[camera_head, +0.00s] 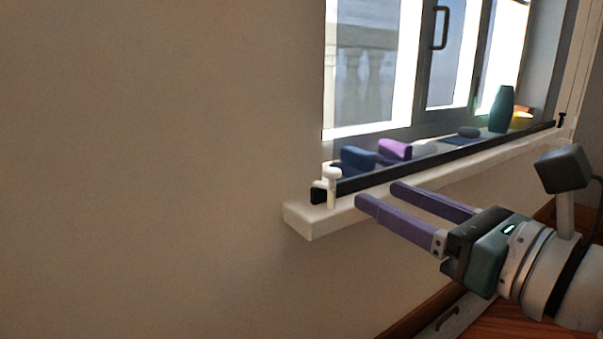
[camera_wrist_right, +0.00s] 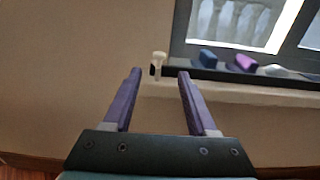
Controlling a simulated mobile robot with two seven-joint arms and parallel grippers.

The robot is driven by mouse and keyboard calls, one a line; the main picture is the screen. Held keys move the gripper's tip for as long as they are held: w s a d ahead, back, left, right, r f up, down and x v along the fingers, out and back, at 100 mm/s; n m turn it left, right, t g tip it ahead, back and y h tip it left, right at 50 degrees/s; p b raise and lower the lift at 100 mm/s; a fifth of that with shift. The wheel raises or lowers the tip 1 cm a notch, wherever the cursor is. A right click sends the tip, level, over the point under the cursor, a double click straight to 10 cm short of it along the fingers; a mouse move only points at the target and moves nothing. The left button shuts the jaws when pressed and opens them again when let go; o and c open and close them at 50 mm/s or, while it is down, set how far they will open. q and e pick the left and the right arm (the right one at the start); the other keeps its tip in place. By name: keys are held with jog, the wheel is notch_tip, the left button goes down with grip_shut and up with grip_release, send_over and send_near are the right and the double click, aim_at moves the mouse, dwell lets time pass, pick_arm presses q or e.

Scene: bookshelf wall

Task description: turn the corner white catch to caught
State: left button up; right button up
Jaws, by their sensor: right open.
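The white catch (camera_head: 331,184) stands upright at the near left corner of the window sill, at the end of the dark rail (camera_head: 420,166). It has a rounded white head on a thin stem, beside a small black piece. In the right wrist view the catch (camera_wrist_right: 157,65) shows ahead, between the lines of the two fingers. My right gripper (camera_head: 374,192) is open and empty, with purple fingers pointing toward the sill, to the right of the catch in the head view and apart from it. My left gripper is not in view.
The white sill (camera_head: 310,218) juts from the wall. The wall left of the sill is bare.

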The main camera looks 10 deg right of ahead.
aim_at(338, 174)
jog(key=x, duration=0.9)
jog(key=shift+a, duration=0.1)
grip_shut()
